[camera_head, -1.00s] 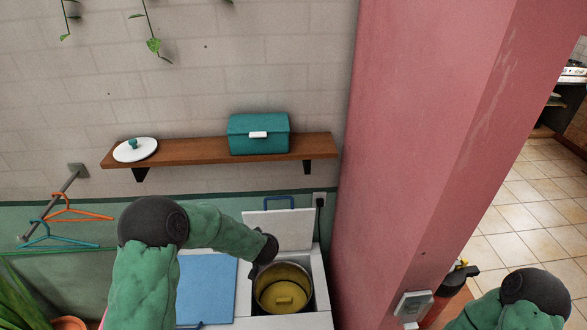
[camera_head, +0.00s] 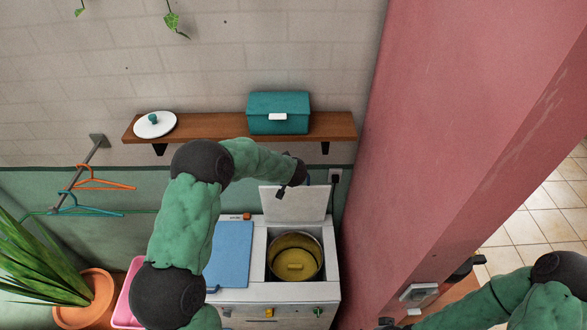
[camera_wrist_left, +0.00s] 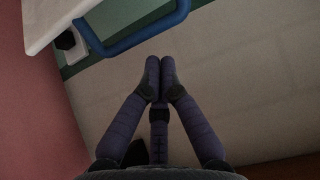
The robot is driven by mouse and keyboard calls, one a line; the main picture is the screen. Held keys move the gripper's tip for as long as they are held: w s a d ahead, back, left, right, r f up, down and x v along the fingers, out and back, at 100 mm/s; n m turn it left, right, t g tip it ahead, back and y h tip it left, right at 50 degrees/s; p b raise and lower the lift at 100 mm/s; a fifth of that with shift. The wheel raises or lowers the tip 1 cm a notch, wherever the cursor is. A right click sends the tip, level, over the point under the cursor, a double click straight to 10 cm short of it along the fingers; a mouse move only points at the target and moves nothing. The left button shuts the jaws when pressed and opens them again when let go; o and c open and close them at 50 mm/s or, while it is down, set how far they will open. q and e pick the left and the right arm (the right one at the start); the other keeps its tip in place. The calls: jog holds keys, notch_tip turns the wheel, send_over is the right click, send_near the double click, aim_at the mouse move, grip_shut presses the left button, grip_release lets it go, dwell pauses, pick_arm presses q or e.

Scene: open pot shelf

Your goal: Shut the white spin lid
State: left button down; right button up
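The white spin lid (camera_head: 293,204) stands raised at the back of the white machine (camera_head: 262,293), with the yellow-lined spin tub (camera_head: 296,258) uncovered in front of it. A blue handle (camera_wrist_left: 128,43) on the lid shows large in the left wrist view, beside the lid's white corner (camera_wrist_left: 52,18). My left gripper (camera_head: 283,191) is at the lid's upper left in the head view and covers part of its top edge. In the wrist view its fingertips (camera_wrist_left: 160,66) meet, with nothing between them, apart from the handle. My right gripper (camera_head: 387,323) barely shows at the bottom edge.
A blue cover (camera_head: 229,252) lies left of the tub. A wooden shelf (camera_head: 212,128) above holds a teal box (camera_head: 279,112) and a white pot lid (camera_head: 155,125). A pink wall (camera_head: 425,140) stands close on the right. Hangers (camera_head: 92,206) and a potted plant (camera_head: 95,290) are left.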

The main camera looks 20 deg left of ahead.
pick_arm(q)
jog(key=shift+x, duration=1.7)
jog(key=shift+d, duration=0.1)
pick_arm(e)
jog(key=shift+f, duration=0.1)
